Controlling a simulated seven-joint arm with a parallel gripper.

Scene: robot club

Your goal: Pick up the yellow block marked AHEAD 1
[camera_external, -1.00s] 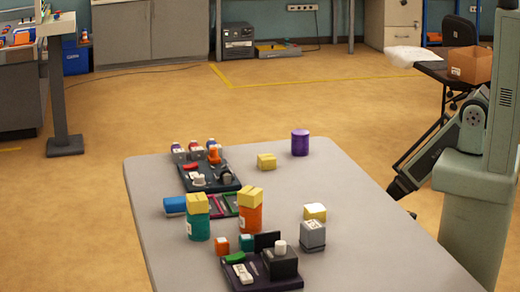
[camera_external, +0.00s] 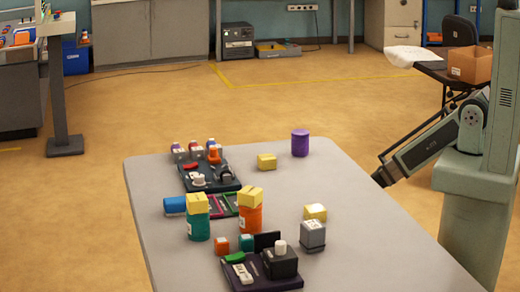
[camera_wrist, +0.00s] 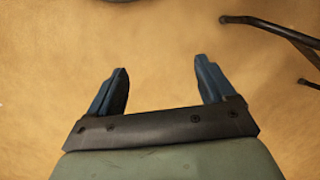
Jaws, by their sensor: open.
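Several yellow blocks are on the grey table (camera_external: 345,225) in the external view. One yellow block (camera_external: 267,161) lies near the far end, beside a purple cylinder. One yellow block (camera_external: 197,203) sits on a teal canister, and one yellow block (camera_external: 250,196) sits on an orange canister. The markings are too small to read, so I cannot tell which says AHEAD 1. In the wrist view my gripper (camera_wrist: 162,82) is open and empty above bare floor, off the table's right side.
A purple cylinder (camera_external: 300,143), teal canister (camera_external: 198,228), orange canister (camera_external: 249,220) and grey block (camera_external: 313,236) stand on the table. A dark tray (camera_external: 232,180) with small parts is behind; another tray (camera_external: 240,270) is in front. The table's right side is mostly clear.

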